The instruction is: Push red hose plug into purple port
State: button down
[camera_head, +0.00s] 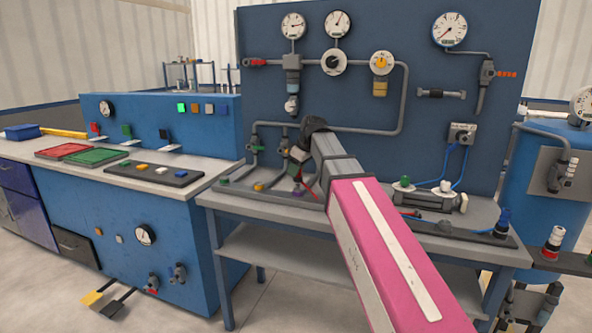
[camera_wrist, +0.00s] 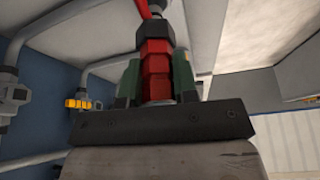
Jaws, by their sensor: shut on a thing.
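The red hose plug (camera_wrist: 155,52) is held between my gripper's two dark green fingers (camera_wrist: 157,78) in the wrist view. A red hose (camera_wrist: 144,9) runs from its far end. In the head view my gripper (camera_head: 299,154) is at the end of my pink and grey arm, over the bench's back part. A bit of red (camera_head: 311,181) shows below it, beside the arm. The purple port (camera_head: 298,193) is on the bench strip, below and close to my gripper. The plug's tip and any contact with the port cannot be made out.
Green (camera_head: 224,181) and orange (camera_head: 259,187) ports lie left of the purple one. A blue panel (camera_head: 400,150) with pipes and gauges stands behind the bench. A yellow valve handle (camera_wrist: 78,104) and pipes show left in the wrist view. My arm hides the bench's middle.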

jog(key=shift+f, duration=1.55)
dwell(0.6)
jog(key=c, duration=0.8)
grip_release()
jog(key=shift+r, duration=0.1)
